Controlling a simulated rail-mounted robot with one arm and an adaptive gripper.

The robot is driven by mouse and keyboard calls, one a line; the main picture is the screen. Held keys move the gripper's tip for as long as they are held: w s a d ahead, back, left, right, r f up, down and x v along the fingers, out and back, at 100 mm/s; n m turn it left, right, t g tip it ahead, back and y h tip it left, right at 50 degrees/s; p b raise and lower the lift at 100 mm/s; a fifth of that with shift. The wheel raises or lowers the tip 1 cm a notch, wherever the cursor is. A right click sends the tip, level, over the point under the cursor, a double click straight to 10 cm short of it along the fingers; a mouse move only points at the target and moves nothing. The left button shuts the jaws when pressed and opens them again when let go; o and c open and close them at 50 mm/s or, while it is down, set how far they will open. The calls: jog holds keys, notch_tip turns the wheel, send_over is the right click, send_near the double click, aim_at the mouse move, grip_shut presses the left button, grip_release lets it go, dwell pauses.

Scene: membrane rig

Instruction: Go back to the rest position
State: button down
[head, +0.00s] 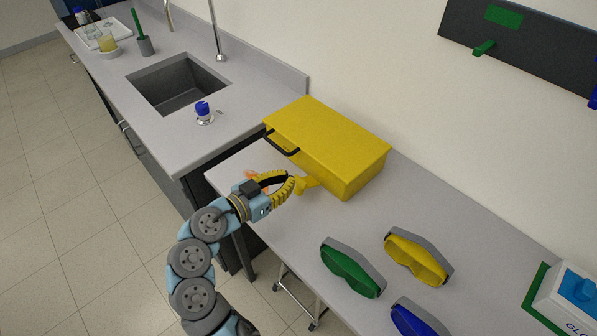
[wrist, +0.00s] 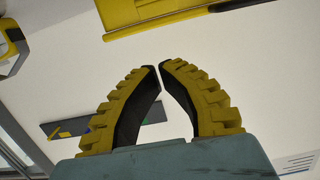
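My gripper (head: 296,182) is low over the grey bench, in front of the yellow box (head: 332,140) with a black handle. In the wrist view, the two ribbed yellow-and-black fingers of my gripper (wrist: 159,66) curve in until their tips almost meet. Nothing shows between them, so it looks shut and empty. The yellow box also shows at the top of the wrist view (wrist: 140,12). My arm reaches up from the bottom of the head view.
Green (head: 350,268), yellow (head: 417,258) and blue (head: 418,318) goggles lie on the bench (head: 300,235). Small yellow and orange pieces lie close to my gripper, partly hidden. A blue-capped bottle (head: 203,112) stands near the sink (head: 178,85). A dark hook board (head: 530,40) is on the wall.

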jog(key=shift+v, duration=1.5)
